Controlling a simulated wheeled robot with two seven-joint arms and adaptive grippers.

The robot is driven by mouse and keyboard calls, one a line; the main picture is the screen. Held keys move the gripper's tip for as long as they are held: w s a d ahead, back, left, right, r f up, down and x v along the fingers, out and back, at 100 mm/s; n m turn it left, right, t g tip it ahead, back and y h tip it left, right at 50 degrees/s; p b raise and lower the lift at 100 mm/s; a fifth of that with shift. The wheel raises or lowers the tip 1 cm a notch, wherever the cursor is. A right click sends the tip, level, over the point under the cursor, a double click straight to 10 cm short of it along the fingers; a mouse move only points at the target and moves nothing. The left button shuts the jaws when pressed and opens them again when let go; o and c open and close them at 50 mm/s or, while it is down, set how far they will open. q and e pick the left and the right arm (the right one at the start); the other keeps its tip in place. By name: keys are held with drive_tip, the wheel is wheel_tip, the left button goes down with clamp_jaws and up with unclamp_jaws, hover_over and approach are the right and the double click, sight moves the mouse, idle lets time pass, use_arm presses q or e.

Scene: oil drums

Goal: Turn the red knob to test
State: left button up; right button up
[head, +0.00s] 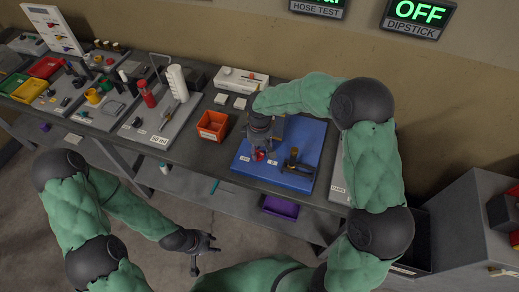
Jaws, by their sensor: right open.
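A brass-coloured fitting with a dark handle (292,162) stands on the board right of the knob. My left gripper (206,252) is open and empty, low in front of the workbench, well away from the board.
An orange bin (212,125) stands left of the blue board. A white box (241,80) is behind it. Bottles, trays and tools fill the bench's left side. A purple bin (280,207) sits below the bench top. A wall display (416,13) reads OFF above DIPSTICK.

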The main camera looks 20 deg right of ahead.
clamp_jaws()
drive_tip(key=shift+m, duration=0.3)
drive_tip(key=m, duration=0.3)
drive_tip(key=shift+s+m+b, duration=0.1)
drive_tip(key=shift+m+b, duration=0.3)
drive_tip(key=m+b, duration=0.1)
drive_tip(key=m, duration=0.4)
drive_tip(key=shift+s+a, duration=0.1)
drive_tip(key=m, duration=0.4)
drive_tip(key=shift+a+b, duration=0.1)
drive_tip(key=shift+b, duration=0.2)
drive_tip(key=m, duration=0.3)
drive_tip(key=shift+a+m+b, duration=0.1)
drive_tip(key=shift+m+b, duration=0.25)
drive_tip(key=shift+m, duration=0.05)
drive_tip(key=m+b, duration=0.1)
drive_tip(key=m, duration=0.5)
drive_tip(key=shift+a, duration=0.2)
drive_tip(key=shift+m, duration=0.4)
